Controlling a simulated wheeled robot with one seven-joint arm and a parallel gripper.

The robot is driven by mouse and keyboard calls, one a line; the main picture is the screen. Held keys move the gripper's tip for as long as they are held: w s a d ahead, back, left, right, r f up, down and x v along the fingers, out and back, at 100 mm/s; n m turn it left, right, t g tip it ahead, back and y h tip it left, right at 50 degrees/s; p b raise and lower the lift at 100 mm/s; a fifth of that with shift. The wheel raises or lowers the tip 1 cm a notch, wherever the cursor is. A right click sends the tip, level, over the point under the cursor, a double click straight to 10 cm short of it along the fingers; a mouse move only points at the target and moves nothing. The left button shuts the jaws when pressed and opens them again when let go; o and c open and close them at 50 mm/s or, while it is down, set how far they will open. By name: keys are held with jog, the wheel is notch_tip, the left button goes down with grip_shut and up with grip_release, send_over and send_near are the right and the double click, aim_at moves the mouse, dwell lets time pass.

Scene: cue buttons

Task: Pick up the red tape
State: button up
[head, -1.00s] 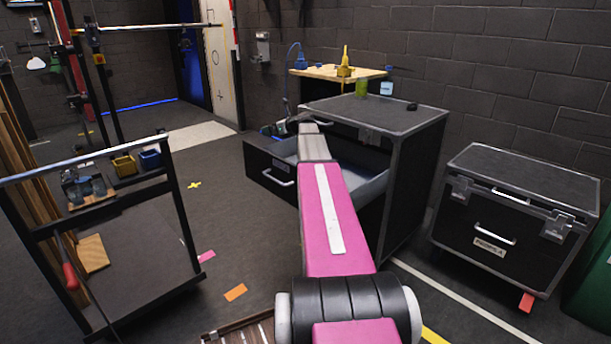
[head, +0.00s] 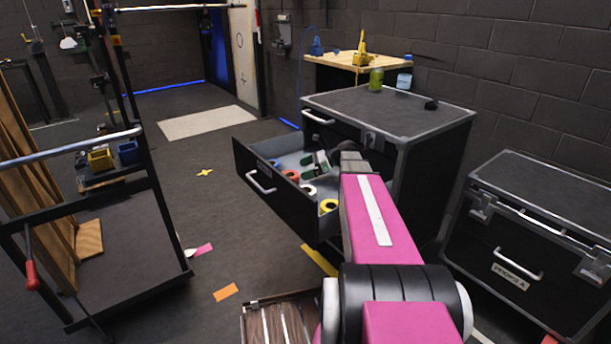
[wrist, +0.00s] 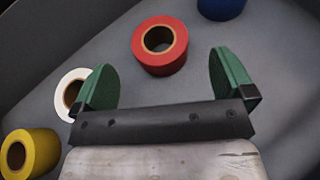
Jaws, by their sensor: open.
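The red tape (wrist: 174,61) is a roll lying in the open drawer (head: 243,168), ahead of my gripper in the wrist view. In the head view the red tape (head: 291,175) is small, among the other rolls. My gripper (wrist: 163,78) is open and empty, with its two green fingers spread wide. The red tape shows beyond the gap between the fingertips, and no finger appears to touch it. In the head view my gripper (head: 314,165) is over the drawer, partly hidden by my arm.
A white roll (wrist: 67,83) is beside the left finger, with a yellow roll (wrist: 42,150) at lower left. A blue roll (wrist: 222,6) is at the top right. The drawer walls surround them. A black cabinet (head: 400,105) stands behind the drawer.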

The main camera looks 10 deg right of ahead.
aim_at(297, 174)
jog(key=shift+s+d+f, duration=0.1)
jog(key=shift+s+f, duration=0.1)
jog(key=shift+f, duration=0.05)
jog(key=x, duration=0.7)
jog(key=shift+w+f, duration=0.1)
jog(key=shift+f, duration=0.15)
jog(key=c, duration=0.9)
